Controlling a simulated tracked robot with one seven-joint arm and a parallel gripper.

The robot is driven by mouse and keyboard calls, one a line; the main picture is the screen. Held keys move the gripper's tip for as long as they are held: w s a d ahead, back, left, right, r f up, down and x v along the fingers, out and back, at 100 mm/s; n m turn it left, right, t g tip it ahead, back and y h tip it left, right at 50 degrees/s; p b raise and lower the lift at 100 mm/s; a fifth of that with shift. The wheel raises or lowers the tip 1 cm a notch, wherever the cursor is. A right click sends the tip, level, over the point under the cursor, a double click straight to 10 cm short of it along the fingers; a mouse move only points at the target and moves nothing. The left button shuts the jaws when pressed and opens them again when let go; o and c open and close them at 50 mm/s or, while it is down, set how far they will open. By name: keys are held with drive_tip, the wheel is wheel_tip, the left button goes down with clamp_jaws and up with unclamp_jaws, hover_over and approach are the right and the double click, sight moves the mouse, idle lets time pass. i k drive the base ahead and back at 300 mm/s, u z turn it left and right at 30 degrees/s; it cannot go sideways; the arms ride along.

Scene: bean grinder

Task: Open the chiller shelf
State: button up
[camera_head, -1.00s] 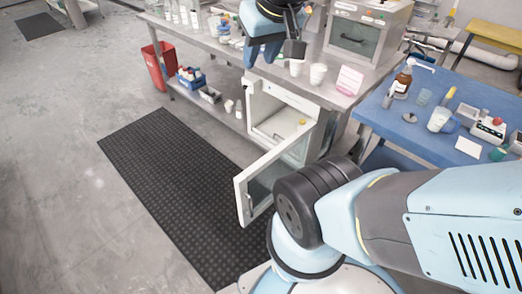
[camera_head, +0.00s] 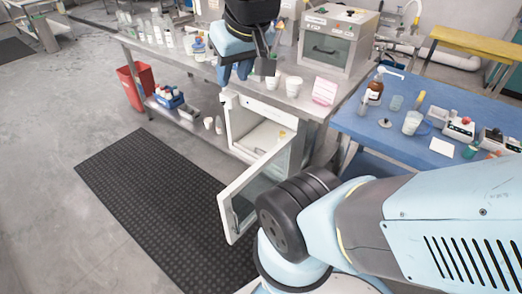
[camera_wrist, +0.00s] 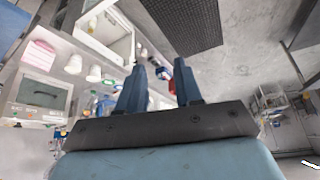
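The chiller is a white cabinet (camera_head: 233,122) under the steel bench. Its glass-fronted door (camera_head: 241,201) stands swung open toward the floor mat. Inside is a pale shelf or floor (camera_head: 262,138) with a small yellow item on it. The white cabinet (camera_wrist: 126,48) also shows at the top left in the wrist view. My gripper (camera_head: 247,70) is above the bench top, above and behind the cabinet in the head view. In the wrist view its two blue fingers (camera_wrist: 160,82) stand apart with nothing between them.
A blue table (camera_head: 385,135) with bottles and devices is at right. The black mat (camera_head: 160,195) before the cabinet is clear.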

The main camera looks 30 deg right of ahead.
sight(260, 139)
drive_tip(key=u, duration=0.95)
drive_tip(key=i, duration=0.1)
drive_tip(key=z, duration=2.7)
drive_tip(key=k, duration=0.8)
drive_tip(key=u, duration=0.4)
drive_tip(key=i, duration=1)
drive_tip(key=u, duration=0.1)
